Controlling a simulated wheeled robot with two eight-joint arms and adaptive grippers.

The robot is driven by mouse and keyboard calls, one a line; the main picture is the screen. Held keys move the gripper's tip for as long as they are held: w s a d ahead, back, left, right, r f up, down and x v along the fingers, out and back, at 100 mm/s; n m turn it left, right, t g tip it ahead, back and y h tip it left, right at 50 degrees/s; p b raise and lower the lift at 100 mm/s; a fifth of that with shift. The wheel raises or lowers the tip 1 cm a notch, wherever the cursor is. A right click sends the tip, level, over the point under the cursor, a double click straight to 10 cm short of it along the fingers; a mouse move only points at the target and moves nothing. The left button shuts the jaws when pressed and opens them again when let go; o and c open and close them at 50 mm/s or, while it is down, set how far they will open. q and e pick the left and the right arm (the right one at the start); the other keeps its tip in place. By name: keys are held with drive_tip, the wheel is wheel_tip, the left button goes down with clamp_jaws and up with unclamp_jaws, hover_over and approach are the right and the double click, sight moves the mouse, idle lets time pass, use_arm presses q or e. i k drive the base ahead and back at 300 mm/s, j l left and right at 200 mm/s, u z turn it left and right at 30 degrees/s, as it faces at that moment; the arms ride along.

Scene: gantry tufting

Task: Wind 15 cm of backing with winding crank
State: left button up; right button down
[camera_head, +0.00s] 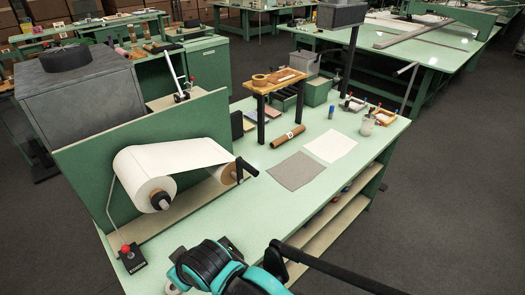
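A large roll of white backing (145,178) sits at the left on the green bench, in front of an upright green panel. A white sheet of backing (185,155) runs from it to a smaller take-up roll (227,173) with a brown core on the right. A black winding crank (242,168) is at the near end of that take-up roll, its handle pointing right. Teal and black parts of my arms (215,268) show at the bottom edge, apart from the crank. I cannot make out any gripper fingertips in the head view.
A thin rod and a small black box with a red knob (126,250) stand at the bench's front left. A grey square (295,171), a white sheet (329,146) and a brown roll (288,137) lie right of the crank. A small wooden stand (277,80) is behind.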

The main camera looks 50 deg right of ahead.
sight(228, 174)
drive_tip(key=z, duration=1.5)
drive_tip(key=l+u, duration=0.1)
